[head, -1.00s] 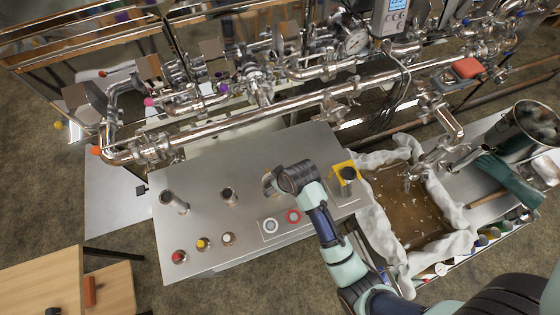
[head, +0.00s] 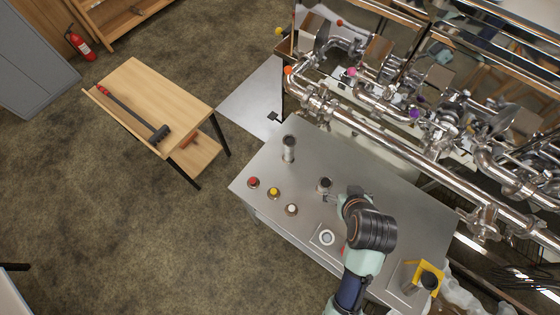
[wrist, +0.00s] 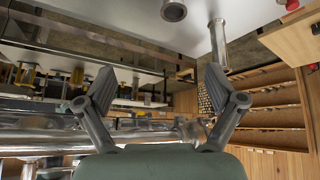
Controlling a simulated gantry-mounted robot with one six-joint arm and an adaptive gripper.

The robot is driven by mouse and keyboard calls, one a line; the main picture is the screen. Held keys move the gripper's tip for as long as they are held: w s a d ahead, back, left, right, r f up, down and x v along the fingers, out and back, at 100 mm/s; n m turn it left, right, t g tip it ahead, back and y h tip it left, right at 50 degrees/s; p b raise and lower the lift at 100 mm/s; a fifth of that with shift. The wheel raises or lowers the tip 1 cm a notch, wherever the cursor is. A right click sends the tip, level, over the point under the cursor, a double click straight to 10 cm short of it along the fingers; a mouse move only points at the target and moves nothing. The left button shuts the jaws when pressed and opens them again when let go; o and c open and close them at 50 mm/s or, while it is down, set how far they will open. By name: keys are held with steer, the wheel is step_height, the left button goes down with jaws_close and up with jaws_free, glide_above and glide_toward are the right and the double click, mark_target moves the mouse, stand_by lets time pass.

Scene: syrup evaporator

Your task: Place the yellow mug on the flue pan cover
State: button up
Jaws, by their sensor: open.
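No plain yellow mug is certain in these frames. A small round yellow-topped piece (head: 273,192) stands on the steel cover between a red one and a white one; I cannot tell if it is a mug or a knob. The broad flat steel top (head: 270,160), which looks like the flue pan cover, carries these pieces and two upright tubes. My gripper (head: 328,198) is over this top, beside the shorter tube (head: 324,184). In the wrist view my gripper (wrist: 160,80) has its fingers spread with nothing between them.
A taller tube (head: 289,148) stands at the top's far left. A yellow bracket (head: 425,272) is at its right end, and steel pipework (head: 400,145) runs behind. A wooden table (head: 150,95) with a hammer (head: 140,115) stands left, with open floor around it.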

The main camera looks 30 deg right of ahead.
steer(key=w+a+r+n+t+y, duration=0.1)
steer(key=w+a+r+n+t, duration=0.1)
steer(key=a+r, duration=0.4)
steer(key=w+a+r+n+t+y, duration=0.1)
steer(key=w+a+r, duration=0.4)
steer(key=a, duration=0.6)
steer(key=w+a+r+n+t+y, duration=0.1)
steer(key=w+a+r+n+t, duration=0.1)
steer(key=w+a+r+t, duration=0.2)
steer(key=a+r, duration=0.3)
steer(key=a, duration=0.2)
steer(key=shift+w+a+r+n+y, duration=0.15)
steer(key=shift+w+n+y, duration=0.15)
steer(key=shift+n, duration=0.1)
steer(key=shift+o, duration=0.4)
steer(key=shift+a+r, duration=0.2)
steer(key=shift+a, duration=0.1)
steer(key=shift+o, duration=0.3)
steer(key=shift+d, duration=0.1)
